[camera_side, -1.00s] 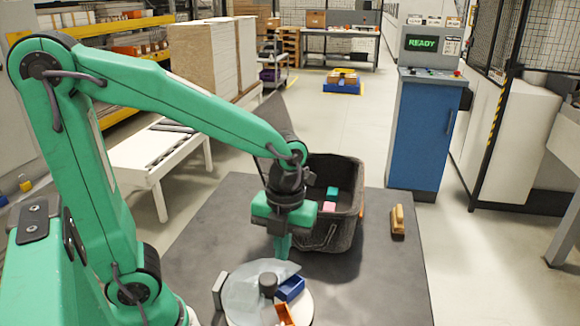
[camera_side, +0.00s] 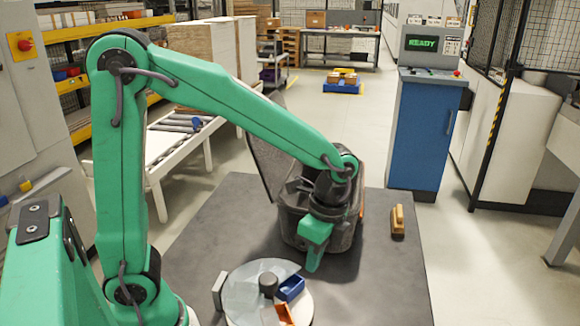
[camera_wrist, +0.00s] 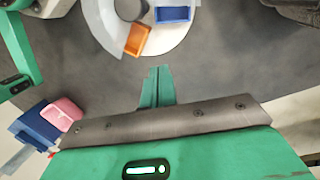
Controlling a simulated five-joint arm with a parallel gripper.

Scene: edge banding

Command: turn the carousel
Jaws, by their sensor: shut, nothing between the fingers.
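The carousel (camera_side: 303,304) is a round white disc low in the side view, with a dark centre hub (camera_side: 268,283) and a clear cover over its left part. A blue tray (camera_side: 291,289) and an orange tray (camera_side: 284,314) sit on its uncovered right part. The carousel is cut off at the top of the wrist view (camera_wrist: 182,38), with the orange tray (camera_wrist: 137,40) nearest my gripper. My gripper (camera_side: 312,264) is shut and empty, tilted, in front of the black bin and beyond the carousel's upper right. In the wrist view its fingertips (camera_wrist: 156,70) appear apart from the carousel.
The black bin (camera_side: 287,225), lid up, stands behind my gripper. A wooden-handled brush (camera_side: 398,221) lies on the grey mat (camera_side: 390,290) at right. A grey block (camera_side: 219,291) stands at the carousel's left. The mat's right side is mostly clear. A READY console (camera_side: 425,130) stands behind.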

